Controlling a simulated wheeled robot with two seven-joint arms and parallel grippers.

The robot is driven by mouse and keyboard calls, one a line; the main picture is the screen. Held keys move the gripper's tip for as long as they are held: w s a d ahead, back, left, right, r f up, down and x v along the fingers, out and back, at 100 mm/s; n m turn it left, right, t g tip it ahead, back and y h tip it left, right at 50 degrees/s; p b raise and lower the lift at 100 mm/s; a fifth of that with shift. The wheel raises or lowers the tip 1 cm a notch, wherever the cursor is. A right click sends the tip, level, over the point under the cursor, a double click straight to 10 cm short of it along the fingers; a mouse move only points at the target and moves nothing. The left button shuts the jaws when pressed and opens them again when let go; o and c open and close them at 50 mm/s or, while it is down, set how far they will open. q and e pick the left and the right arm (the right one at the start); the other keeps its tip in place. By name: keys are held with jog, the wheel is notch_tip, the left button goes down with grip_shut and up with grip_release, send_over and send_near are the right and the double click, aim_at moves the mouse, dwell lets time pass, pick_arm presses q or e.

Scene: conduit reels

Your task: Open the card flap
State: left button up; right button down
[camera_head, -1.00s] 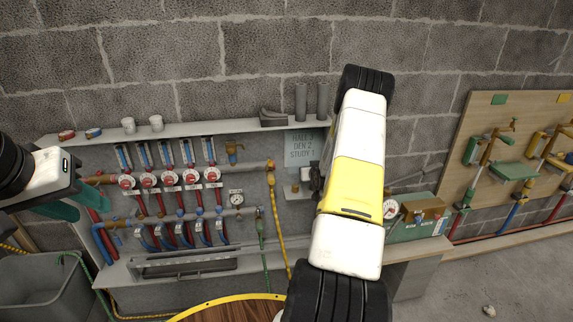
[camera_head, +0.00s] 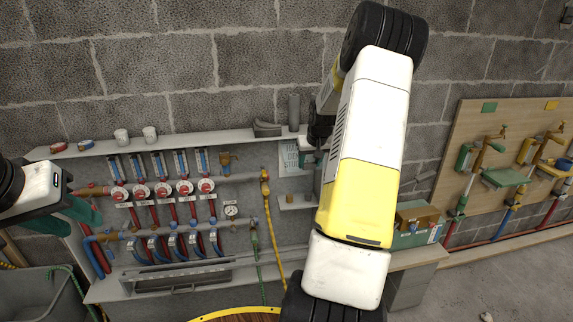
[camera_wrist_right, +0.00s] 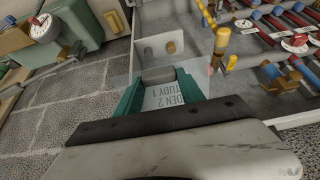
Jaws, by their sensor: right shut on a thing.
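The white card (camera_head: 289,160) reads HALL, DEN and STUDY and hangs on the wall under the shelf. In the right wrist view its print (camera_wrist_right: 165,97) shows between my green fingers. A clear pane, which I take as the card flap (camera_wrist_right: 206,82), shows faintly there. My right gripper (camera_wrist_right: 160,78) is shut on a grey bar at the pane, apparently the flap's lip; the exact contact is hard to see. In the head view my right gripper (camera_head: 312,158) is at the card's right side, partly hidden by my arm. My left gripper (camera_head: 80,214) is open and empty at the left.
Pipes with red-and-white dials (camera_head: 162,190) and a gauge (camera_head: 231,211) fill the wall board. A shelf (camera_head: 200,138) with white cups runs above. A yellow pipe (camera_head: 267,205) stands left of the card. A green box (camera_head: 418,232) sits at the right.

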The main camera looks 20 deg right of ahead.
jog(key=shift+w+r, duration=0.2)
jog(key=shift+r, duration=0.85)
jog(key=c, duration=0.9)
grip_release()
jog(key=shift+c, duration=0.2)
jog(key=shift+o, duration=1.1)
jog(key=shift+f, duration=0.15)
jog(key=v, duration=0.7)
jog(key=shift+s+r, duration=0.3)
jog(key=shift+a, duration=0.15)
